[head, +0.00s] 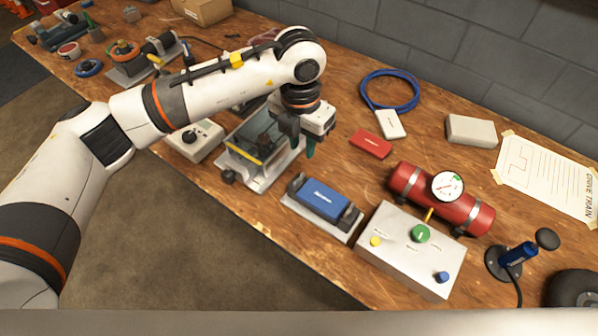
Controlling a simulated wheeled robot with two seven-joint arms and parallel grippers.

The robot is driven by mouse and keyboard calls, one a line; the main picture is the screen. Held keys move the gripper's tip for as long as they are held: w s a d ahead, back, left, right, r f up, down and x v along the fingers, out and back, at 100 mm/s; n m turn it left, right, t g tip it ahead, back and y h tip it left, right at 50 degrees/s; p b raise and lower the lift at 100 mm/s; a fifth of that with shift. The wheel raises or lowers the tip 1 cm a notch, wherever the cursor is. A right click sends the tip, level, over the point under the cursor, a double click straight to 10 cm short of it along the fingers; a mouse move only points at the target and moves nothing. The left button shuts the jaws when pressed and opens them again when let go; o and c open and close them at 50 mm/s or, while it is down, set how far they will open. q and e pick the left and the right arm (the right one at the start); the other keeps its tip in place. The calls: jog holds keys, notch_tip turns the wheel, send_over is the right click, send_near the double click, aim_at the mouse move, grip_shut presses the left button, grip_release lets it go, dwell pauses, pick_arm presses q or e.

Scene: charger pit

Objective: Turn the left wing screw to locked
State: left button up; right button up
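My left gripper (303,146) points down at the right edge of a metal fixture (272,177). Its two dark green fingers look apart, with nothing visible between them. The fixture has a clear-looking cover, a yellow strip and dark parts inside (264,144). A black knob (228,176) sits at its front left corner, apart from the gripper. I cannot make out for certain which part is the left wing screw, or its position; my arm and gripper hide the fixture's back right. My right gripper is not in view.
A blue battery pack (323,196) in a cradle lies just right of the fixture. A red box (371,143), a white charger with blue cable (390,124), a red tank (440,199) and a grey control box (411,250) stand further right. A meter (195,139) is left.

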aim_at(299, 178)
pick_arm(q)
jog(key=f, duration=0.4)
jog(key=f+p, duration=0.1)
jog(key=f, duration=0.3)
jog(key=f+p, duration=0.1)
jog(key=f, duration=0.2)
jog(key=shift+w+a+f, duration=0.15)
jog(key=shift+a+f, duration=0.15)
jog(key=shift+f, duration=0.1)
grip_shut()
